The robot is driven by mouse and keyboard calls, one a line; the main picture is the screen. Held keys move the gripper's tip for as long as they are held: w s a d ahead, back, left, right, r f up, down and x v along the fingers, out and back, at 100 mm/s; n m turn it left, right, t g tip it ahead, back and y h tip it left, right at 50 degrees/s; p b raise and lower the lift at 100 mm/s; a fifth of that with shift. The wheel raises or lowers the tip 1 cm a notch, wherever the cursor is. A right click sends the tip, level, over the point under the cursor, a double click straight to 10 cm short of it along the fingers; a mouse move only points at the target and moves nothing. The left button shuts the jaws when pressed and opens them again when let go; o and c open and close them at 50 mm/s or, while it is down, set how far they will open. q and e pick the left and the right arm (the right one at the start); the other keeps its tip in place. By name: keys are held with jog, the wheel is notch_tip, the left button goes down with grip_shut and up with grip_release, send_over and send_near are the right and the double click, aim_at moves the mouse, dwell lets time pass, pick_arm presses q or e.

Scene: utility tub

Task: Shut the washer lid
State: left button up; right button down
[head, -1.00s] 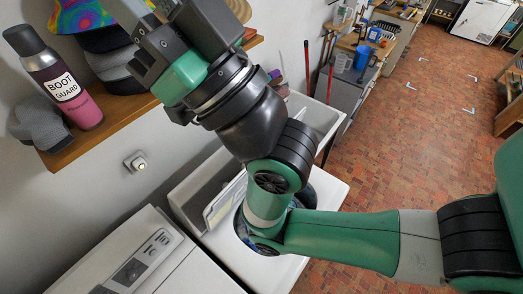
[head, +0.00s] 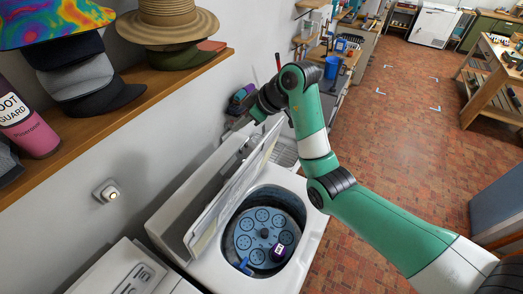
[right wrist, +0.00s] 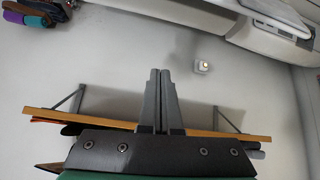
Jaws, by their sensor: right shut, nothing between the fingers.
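The white washer (head: 304,237) stands at the centre bottom of the head view. Its lid (head: 226,197) is open and stands tilted up on the wall side. The round tub is in plain sight, with a small purple item (head: 278,252) and a blue item (head: 245,266) inside. My right gripper (head: 230,128) is beyond the far end of the lid, near the wall, and looks small and dark there. In the right wrist view its fingers (right wrist: 159,72) are together and empty, pointing at the wall. My left gripper is not in view.
A wooden shelf (head: 125,108) with hats and a bottle (head: 25,125) runs along the wall at left. Another white appliance (head: 118,272) stands at the bottom left. A wall plug (head: 107,191) is lit. The brick floor at right is open.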

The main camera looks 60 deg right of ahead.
jog(key=shift+m+g+h, duration=0.3)
jog(key=shift+m+g, duration=0.4)
jog(key=shift+m, duration=0.2)
jog(key=f+p, duration=0.1)
jog(key=f, duration=0.2)
jog(key=d+f+p, duration=0.1)
jog(key=f+p, duration=0.1)
jog(key=f, duration=0.2)
jog(key=d+f+p, duration=0.1)
jog(key=f+p, duration=0.1)
jog(key=f, duration=0.2)
jog(key=shift+s, duration=0.3)
jog(key=shift+s+f, duration=0.2)
jog(key=shift+s, duration=0.05)
